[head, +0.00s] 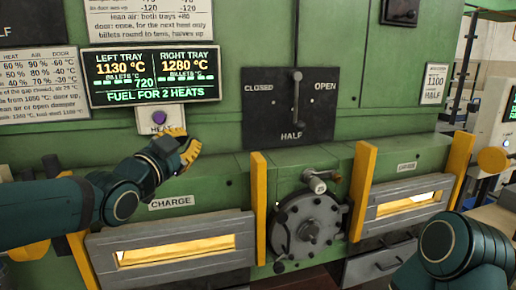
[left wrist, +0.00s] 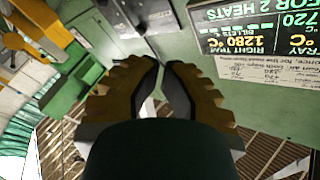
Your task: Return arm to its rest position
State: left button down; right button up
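My left gripper (head: 190,150) is in front of the green furnace panel, just below and right of the purple button (head: 159,117) on its pale plate. In the left wrist view its yellow-and-black fingers (left wrist: 162,68) come nearly together at the tips, with nothing held between them. I cannot tell whether it touches the panel. My left arm (head: 95,200) reaches in from the left edge. My right arm (head: 465,250) shows at the lower right; its gripper is out of view.
A display (head: 154,76) reads left tray 1130 °C, right tray 1280 °C. A lever (head: 297,95) stands upright above HALF. Two charge doors (head: 170,270) (head: 400,218) have glowing slots, with yellow posts (head: 363,190) and a round crank hub (head: 308,228) between them.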

pick_arm(q)
jog(key=s+d+f+n+g+y, duration=0.15)
jog(key=f+n+g, duration=0.25)
jog(key=f, duration=1.4)
jog(key=d+f+n+g+y, duration=0.1)
jog(key=d+f+n+g, duration=0.2)
jog(key=f, duration=1.4)
jog(key=s+f+n+g, duration=0.6)
jog(key=s+f+g, duration=0.3)
jog(key=s+f, duration=1.1)
notch_tip(320, 180, down, 4)
jog(key=shift+d+r+n, duration=0.15)
jog(key=shift+r+n, duration=0.1)
jog(key=shift+n, duration=0.05)
